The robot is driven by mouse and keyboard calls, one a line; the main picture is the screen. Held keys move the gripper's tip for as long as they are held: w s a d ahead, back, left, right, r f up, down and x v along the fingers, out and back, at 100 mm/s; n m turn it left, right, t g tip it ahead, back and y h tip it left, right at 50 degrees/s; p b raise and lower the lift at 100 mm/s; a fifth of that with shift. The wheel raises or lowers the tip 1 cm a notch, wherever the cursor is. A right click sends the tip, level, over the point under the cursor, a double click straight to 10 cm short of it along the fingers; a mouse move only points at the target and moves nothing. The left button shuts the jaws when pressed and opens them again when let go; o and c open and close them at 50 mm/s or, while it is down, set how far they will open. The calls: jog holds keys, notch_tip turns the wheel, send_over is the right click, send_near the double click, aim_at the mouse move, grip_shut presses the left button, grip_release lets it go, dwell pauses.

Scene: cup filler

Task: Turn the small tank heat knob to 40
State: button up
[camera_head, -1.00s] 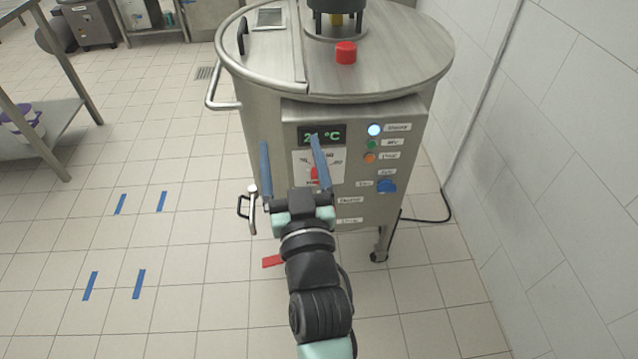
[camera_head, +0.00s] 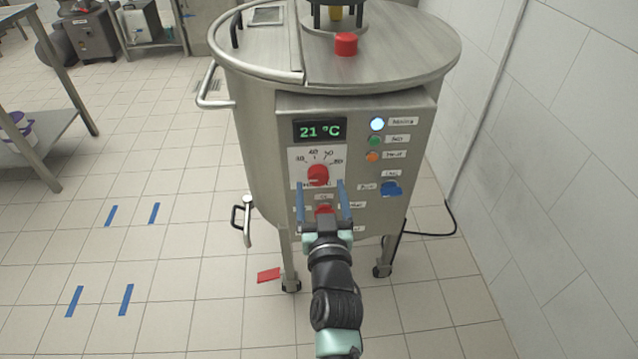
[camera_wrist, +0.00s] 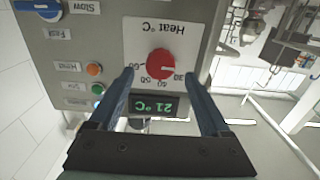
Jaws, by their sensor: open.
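The tank's red heat knob (camera_head: 318,175) sits on a white dial plate (camera_head: 299,168) marked from 30 to 60. The wrist view shows the panel upside down, with the knob (camera_wrist: 160,63) and its pale mark pointing near 30. A green display (camera_head: 320,130) above it reads 21 °C. My gripper (camera_head: 321,184) is open, and its two blue fingers reach toward the panel with the knob between their tips in the picture. The wrist view shows the gripper (camera_wrist: 158,76) empty. I cannot tell whether the fingertips touch the panel.
A second red knob (camera_head: 324,210) shows below the heat knob. White, green and orange buttons (camera_head: 373,157) and a blue knob (camera_head: 391,188) are at the panel's right. The steel tank (camera_head: 255,110) stands near a tiled wall (camera_head: 560,150).

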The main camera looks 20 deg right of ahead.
aim_at(319, 179)
jog(key=shift+b+x, duration=0.4)
jog(key=shift+x, duration=1.5)
grip_shut()
jog(key=shift+s, duration=0.1)
